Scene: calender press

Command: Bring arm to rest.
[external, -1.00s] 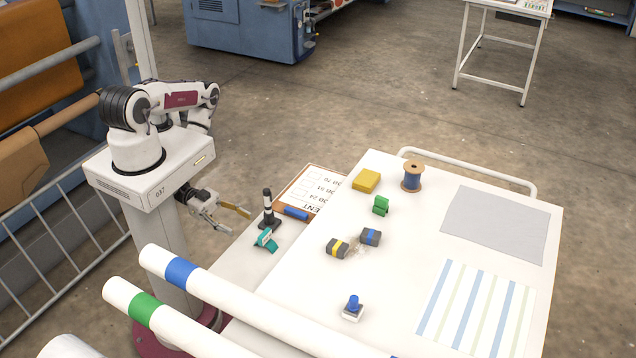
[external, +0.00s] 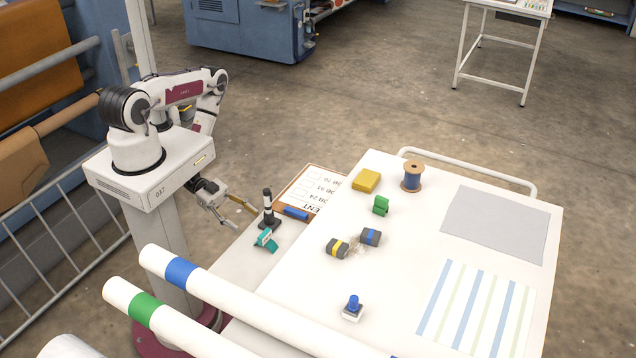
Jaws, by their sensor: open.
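My arm is folded on its white pedestal at the left of the external view. My gripper (external: 240,212) hangs low beside the pedestal, at the left edge of the small side shelf. Its fingers are spread apart and nothing shows between them. The black-and-white post on a dark base (external: 268,212) stands just right of the fingertips, and I cannot tell the exact gap. The teal tape dispenser (external: 266,240) lies in front of that post.
The white table (external: 400,300) holds a yellow block (external: 366,181), a blue thread spool (external: 412,176), a green clip (external: 381,205), two dark banded blocks (external: 337,248) and a blue-knobbed stamp (external: 352,308). Long white rolls (external: 180,272) lie in front. A clipboard (external: 318,187) and blue marker (external: 296,214) are near the gripper.

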